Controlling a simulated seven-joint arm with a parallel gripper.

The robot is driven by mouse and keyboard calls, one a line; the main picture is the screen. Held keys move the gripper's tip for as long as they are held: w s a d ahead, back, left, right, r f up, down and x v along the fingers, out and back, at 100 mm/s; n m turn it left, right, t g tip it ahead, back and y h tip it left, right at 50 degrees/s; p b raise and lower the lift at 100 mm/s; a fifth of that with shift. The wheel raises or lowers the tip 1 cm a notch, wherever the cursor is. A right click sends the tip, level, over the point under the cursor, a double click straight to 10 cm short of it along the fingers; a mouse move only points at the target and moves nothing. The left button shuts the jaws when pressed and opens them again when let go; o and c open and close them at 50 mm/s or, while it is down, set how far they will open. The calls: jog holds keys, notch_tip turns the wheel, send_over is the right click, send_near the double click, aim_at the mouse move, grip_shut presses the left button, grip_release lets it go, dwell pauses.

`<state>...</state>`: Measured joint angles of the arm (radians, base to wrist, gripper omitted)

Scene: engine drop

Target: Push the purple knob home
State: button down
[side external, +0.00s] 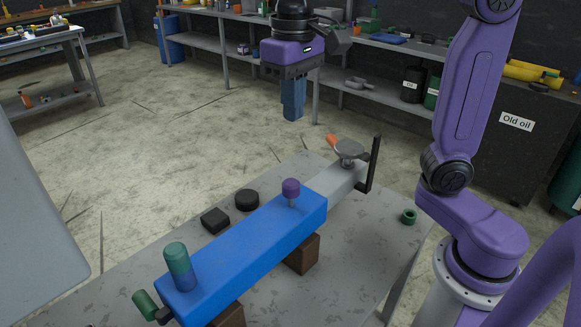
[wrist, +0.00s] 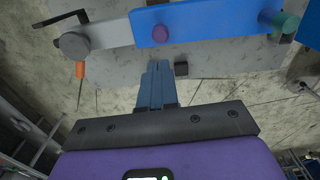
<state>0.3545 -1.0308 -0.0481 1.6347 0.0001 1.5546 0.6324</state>
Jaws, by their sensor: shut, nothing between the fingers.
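The purple knob (side external: 291,187) stands up on a thin stem from the top of the long blue block (side external: 240,250), near the block's far right end. A short length of stem shows under the knob. In the wrist view the knob (wrist: 160,33) lies on the blue block (wrist: 205,25), beyond the fingertips. My gripper (side external: 292,115) points down with its blue fingers together and empty. It hangs in the air well above the table, with a clear gap to the knob. It also shows in the wrist view (wrist: 155,66).
A green cylinder (side external: 178,262) stands on the block's near end. A grey bar with a round disc (side external: 348,149) and black upright handle (side external: 375,165) extends from the far end. Two black pieces (side external: 247,198) and a green ring (side external: 408,216) lie on the grey table (side external: 130,262).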

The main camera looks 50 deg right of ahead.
aim_at(291, 182)
jog(key=shift+m, duration=0.3)
jog(key=f, duration=1.3)
jog(key=shift+w+f, duration=0.2)
jog(key=shift+w, duration=0.1)
jog(key=shift+f, duration=1.5)
notch_tip(291, 182, up, 15)
jog(key=shift+f, duration=0.2)
jog(key=shift+f, duration=0.1)
